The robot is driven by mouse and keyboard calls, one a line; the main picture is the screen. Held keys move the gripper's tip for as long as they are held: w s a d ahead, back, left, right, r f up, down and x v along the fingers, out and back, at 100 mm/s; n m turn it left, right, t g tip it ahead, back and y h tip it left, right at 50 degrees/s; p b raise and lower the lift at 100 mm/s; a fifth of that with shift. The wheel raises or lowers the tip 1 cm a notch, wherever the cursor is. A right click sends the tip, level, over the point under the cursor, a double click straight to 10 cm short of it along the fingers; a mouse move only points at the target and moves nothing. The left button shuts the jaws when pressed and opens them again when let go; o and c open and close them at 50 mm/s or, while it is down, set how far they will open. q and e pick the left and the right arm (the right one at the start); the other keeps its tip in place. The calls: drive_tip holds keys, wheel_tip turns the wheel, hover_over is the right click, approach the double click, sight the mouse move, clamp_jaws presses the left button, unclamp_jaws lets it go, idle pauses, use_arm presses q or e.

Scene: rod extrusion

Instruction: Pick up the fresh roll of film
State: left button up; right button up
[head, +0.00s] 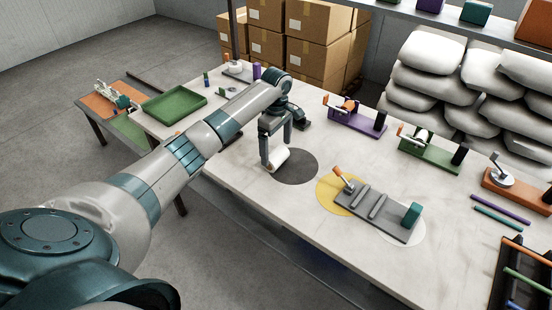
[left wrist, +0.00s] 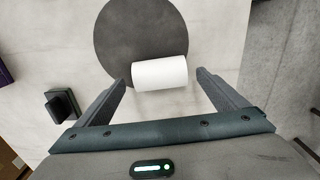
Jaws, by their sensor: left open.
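The fresh roll of film (head: 279,159) is a white cylinder lying on its side at the edge of a dark grey round mat (head: 300,168) on the table. In the left wrist view the roll (left wrist: 160,74) lies across the near edge of the mat (left wrist: 140,30). My left gripper (head: 276,154) points down over the roll. In the left wrist view its open fingers (left wrist: 160,84) stand apart, one beyond each end of the roll, with a visible gap on each side. My right gripper is not in view.
A grey fixture (head: 376,212) with rollers stands right of the mat, over yellow and white discs. Purple (head: 357,121) and green (head: 430,153) fixtures stand along the back. A green tray (head: 174,104) lies at left. A small dark block (left wrist: 61,105) is near the gripper.

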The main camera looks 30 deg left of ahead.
sight(276, 153)
use_arm(q)
drive_tip(key=shift+f+p, duration=0.65)
drive_tip(key=shift+f, duration=1.7)
drive_tip(key=c, duration=1.2)
